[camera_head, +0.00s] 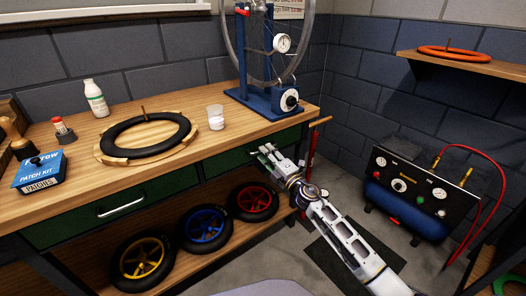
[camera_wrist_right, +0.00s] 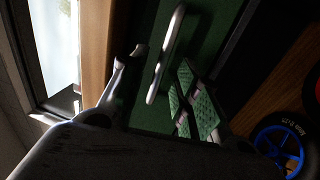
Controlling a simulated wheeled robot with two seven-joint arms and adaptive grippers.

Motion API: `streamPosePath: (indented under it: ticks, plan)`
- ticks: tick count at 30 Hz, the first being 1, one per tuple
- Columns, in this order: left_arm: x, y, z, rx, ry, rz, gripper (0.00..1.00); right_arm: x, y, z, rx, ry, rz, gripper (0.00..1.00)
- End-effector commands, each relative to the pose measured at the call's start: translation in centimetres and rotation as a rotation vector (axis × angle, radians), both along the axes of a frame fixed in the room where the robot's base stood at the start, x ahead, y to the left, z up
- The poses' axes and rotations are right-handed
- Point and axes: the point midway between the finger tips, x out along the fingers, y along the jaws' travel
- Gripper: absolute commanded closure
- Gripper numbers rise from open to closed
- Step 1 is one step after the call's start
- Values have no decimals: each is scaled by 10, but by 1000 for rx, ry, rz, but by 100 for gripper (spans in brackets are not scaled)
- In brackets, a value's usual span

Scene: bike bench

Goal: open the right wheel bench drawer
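The right wheel bench drawer has a dark green front (camera_head: 228,164) under the bench top; it looks closed, flush with the bench. Its front also fills the middle of the right wrist view (camera_wrist_right: 220,40). The pale bar handle (camera_wrist_right: 165,55) stands out from that front. My left gripper is not in view.
The wooden bench top (camera_head: 75,185) carries a tyre on a round stand (camera_head: 148,135), a cup (camera_head: 215,117) and a blue patch kit box (camera_head: 40,172). The left drawer's handle (camera_head: 122,209) is clear. Small wheels (camera_head: 205,229) stand on the lower shelf. A compressor (camera_head: 408,195) is at right.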

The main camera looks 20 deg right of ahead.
Motion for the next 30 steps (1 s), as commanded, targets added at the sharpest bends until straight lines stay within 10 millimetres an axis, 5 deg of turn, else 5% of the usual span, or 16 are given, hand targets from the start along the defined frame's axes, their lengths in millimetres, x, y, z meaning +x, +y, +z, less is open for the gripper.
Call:
streamPosePath:
  ticks: [12, 25, 30]
  plan:
    - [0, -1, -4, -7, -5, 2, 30, 23, 8, 5, 0, -1, 0, 68]
    - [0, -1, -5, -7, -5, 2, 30, 26, 9, 5, 0, 0, 0, 68]
    - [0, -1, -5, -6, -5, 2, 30, 26, 9, 5, 0, 0, 0, 90]
